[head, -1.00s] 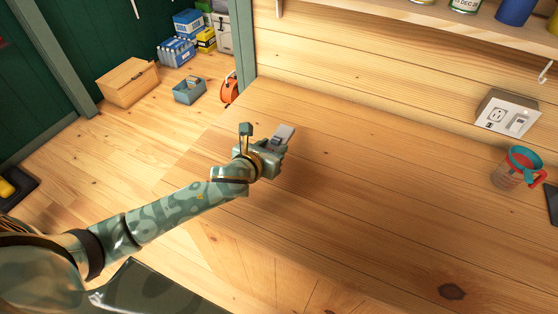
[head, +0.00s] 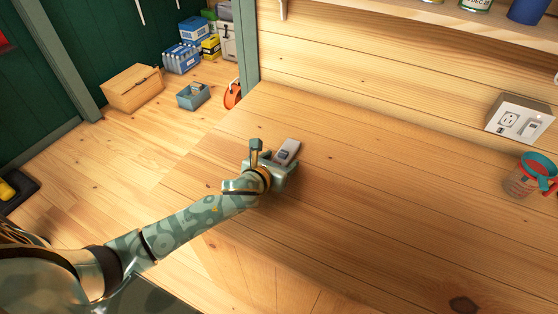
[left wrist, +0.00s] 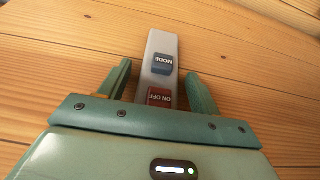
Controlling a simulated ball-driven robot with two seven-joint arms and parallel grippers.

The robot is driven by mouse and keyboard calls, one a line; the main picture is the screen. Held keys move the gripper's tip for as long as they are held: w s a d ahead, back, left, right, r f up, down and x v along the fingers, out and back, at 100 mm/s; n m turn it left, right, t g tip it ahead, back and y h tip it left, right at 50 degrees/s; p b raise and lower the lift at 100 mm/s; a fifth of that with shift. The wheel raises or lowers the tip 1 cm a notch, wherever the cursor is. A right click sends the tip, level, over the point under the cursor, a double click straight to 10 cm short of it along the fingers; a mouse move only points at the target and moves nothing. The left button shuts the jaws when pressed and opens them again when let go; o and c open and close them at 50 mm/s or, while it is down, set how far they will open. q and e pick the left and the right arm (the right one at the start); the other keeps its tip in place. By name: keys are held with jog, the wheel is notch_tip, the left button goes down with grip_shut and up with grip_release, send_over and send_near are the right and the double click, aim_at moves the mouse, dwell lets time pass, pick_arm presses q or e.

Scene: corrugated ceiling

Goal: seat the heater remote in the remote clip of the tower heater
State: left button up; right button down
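The heater remote (head: 289,149) is a slim light-grey bar over the wooden worktop. In the left wrist view the remote (left wrist: 161,48) shows a blue MODE button and a red ON OFF button. My left gripper (head: 277,164) is at its near end. In the wrist view the fingers of the left gripper (left wrist: 161,83) stand on either side of the remote, with a visible gap on both sides. The remote's near end is hidden behind the gripper body. The tower heater and its clip are in neither view. My right gripper is not in view.
The worktop (head: 380,210) is clear around the gripper.

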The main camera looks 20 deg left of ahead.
pick_arm(q)
jog(key=shift+s+r, duration=0.35)
jog(key=shift+o, duration=0.5)
jog(key=p+v, duration=0.3)
jog(key=v, duration=0.8)
jog(key=shift+p, duration=0.4)
jog(key=s+r+n+p, duration=0.1)
jog(key=p, duration=0.2)
jog(key=s+r+p, duration=0.1)
jog(key=p, duration=0.2)
jog(key=shift+s+a+r+n+g+y+p, duration=0.15)
jog(key=shift+s+r+n+g+y+p, duration=0.15)
jog(key=shift+s+r+n+p, duration=0.1)
jog(key=shift+a+f+m, duration=0.15)
jog(key=shift+f+m, duration=0.2)
jog(key=shift+m, duration=0.05)
jog(key=m+b, duration=0.1)
jog(key=b, duration=0.2)
send_near(281, 156)
jog(key=shift+t, duration=0.4)
jog(key=x, duration=0.5)
jog(key=shift+w+a+f, duration=0.1)
jog(key=shift+f, duration=0.25)
jog(key=b+x, duration=0.1)
jog(key=x, duration=0.4)
jog(key=shift+f, duration=0.15)
jog(key=shift+c, duration=1.2)
jog(key=c, duration=0.9)
jog(key=shift+c, duration=0.2)
